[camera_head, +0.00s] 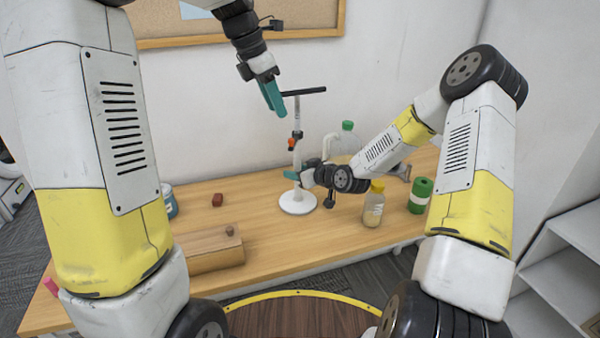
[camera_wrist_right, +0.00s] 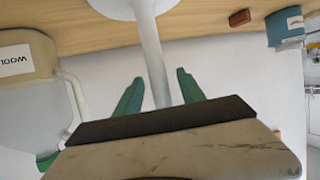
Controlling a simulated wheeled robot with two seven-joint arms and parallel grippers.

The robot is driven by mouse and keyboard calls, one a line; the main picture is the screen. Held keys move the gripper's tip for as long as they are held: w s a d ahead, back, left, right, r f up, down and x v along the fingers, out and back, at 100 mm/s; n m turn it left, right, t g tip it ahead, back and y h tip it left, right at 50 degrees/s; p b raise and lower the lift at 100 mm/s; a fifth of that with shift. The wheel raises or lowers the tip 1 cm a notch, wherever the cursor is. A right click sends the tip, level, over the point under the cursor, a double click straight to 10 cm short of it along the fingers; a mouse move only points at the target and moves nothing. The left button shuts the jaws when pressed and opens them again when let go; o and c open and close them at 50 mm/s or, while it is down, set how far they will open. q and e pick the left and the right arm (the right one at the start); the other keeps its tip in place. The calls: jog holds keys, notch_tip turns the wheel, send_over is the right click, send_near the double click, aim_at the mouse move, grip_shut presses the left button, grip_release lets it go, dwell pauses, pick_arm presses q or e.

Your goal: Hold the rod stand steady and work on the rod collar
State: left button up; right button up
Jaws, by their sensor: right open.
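The rod stand has a round white base (camera_head: 297,203) on the table and an upright pale rod with a dark crossbar (camera_head: 305,92) on top. A dark and orange rod collar (camera_head: 294,140) sits partway up the rod. My right gripper (camera_head: 291,175) is below the collar, low on the stand. In the right wrist view its open green fingers (camera_wrist_right: 160,92) lie on either side of the white rod (camera_wrist_right: 151,55), with gaps. My left gripper (camera_head: 273,97) is beside the rod's top, above the collar; whether its jaws are apart is unclear.
A jug with a green cap (camera_head: 347,127) stands behind my right forearm. A yellow-capped bottle (camera_head: 374,207) and a green cylinder (camera_head: 420,194) stand to the right. A wooden box (camera_head: 215,252), a small red block (camera_head: 217,200) and a blue-grey tub (camera_head: 170,203) are left.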

grip_shut()
dwell(1.4)
